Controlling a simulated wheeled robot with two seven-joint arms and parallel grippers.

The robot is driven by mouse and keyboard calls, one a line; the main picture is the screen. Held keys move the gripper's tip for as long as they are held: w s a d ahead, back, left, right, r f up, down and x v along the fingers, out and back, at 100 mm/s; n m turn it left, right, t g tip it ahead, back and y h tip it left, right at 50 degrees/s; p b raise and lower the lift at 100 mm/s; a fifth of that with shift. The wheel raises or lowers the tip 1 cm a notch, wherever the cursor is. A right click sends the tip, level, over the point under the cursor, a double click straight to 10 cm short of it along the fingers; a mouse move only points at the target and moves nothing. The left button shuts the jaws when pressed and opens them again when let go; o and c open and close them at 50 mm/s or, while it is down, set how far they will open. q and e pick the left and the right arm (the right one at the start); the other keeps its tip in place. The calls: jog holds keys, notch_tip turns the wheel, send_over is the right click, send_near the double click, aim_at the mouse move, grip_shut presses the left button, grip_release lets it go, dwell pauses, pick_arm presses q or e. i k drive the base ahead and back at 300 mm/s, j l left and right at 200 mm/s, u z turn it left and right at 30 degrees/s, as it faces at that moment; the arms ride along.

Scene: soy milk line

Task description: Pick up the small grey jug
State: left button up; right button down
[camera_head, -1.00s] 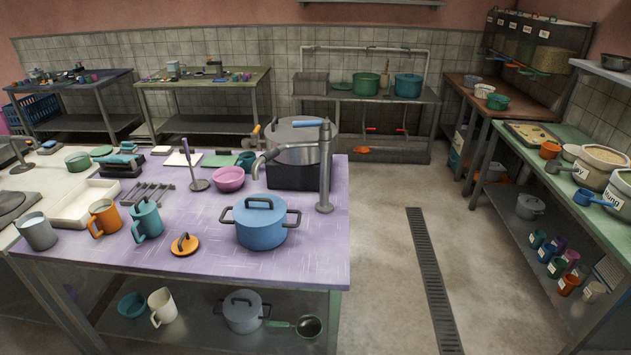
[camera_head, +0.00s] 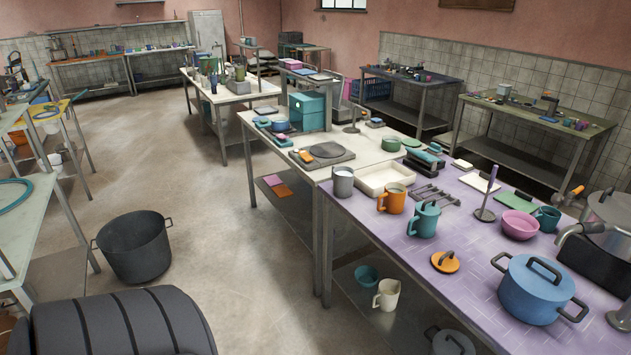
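A cream jug (camera_head: 387,294) stands on the shelf below. Neither of my grippers is in view.
A blue pot (camera_head: 535,289) and an orange lid (camera_head: 446,262) are on the purple table. A large dark pot (camera_head: 135,246) stands on the floor at left. The floor between is clear.

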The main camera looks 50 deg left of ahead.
aim_at(340, 180)
jog(key=u, duration=1.35)
